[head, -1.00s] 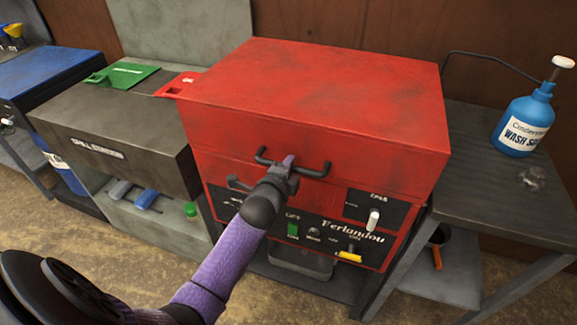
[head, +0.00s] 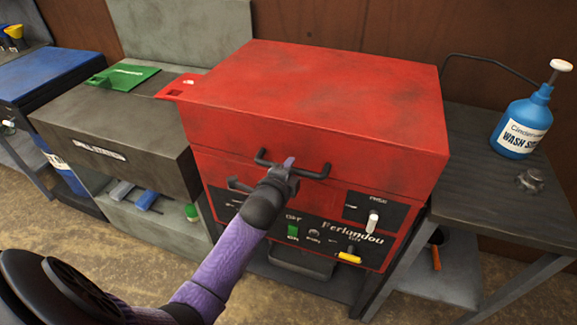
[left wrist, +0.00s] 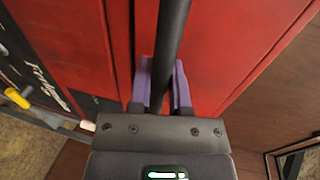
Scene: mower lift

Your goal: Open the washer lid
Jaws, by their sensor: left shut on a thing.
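The red washer (head: 310,100) stands in the middle of the head view with its lid down. A dark bar handle (head: 318,172) runs across the front of the lid, above a black control panel (head: 345,225). My left gripper (head: 287,165) is at the middle of this handle. In the left wrist view the two purple fingers (left wrist: 163,85) of the gripper are shut around the dark handle bar (left wrist: 172,35), close to the red front. My right gripper is not in view.
A dark grey box-shaped unit (head: 115,140) stands left of the washer, with a green plate (head: 130,76) on top. On the right, a dark table (head: 500,180) carries a blue wash bottle (head: 522,125) and a small metal item (head: 530,180).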

